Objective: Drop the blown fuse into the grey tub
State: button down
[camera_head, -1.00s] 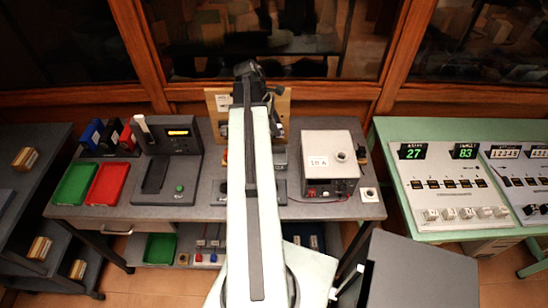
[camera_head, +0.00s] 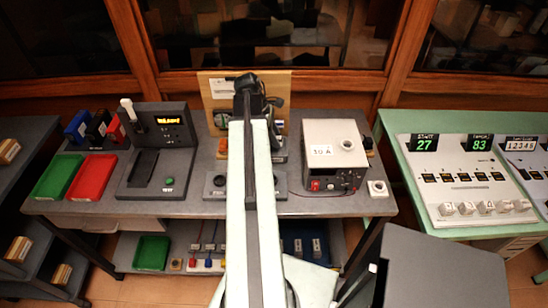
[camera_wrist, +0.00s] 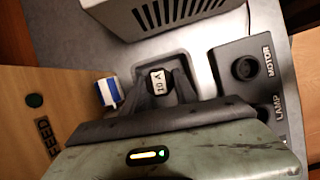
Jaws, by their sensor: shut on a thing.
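My gripper (camera_wrist: 160,87) is shut on a small dark fuse (camera_wrist: 158,82) with a white label that seems to read 10 A, upside down in the wrist view. The fuse stands over a square grey base; I cannot tell whether it is seated in it or clear of it. In the head view my gripper end (camera_head: 250,95) is in front of a wooden board, and my arm hides the fuse. I cannot make out a grey tub for certain in either view.
A pale box (camera_head: 333,150) stands right of my arm on the bench. Left are a green tray (camera_head: 57,177), a red tray (camera_head: 92,178) and a dark tester (camera_head: 160,150). In the wrist view, a blue-white block (camera_wrist: 108,91) and a MOTOR unit (camera_wrist: 244,68) flank the fuse.

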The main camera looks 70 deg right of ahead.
jog(key=shift+f, duration=0.5)
jog(key=shift+r, duration=0.1)
jog(key=c, duration=0.9)
grip_release()
jog(key=p+v, duration=0.7)
jog(key=v, duration=0.1)
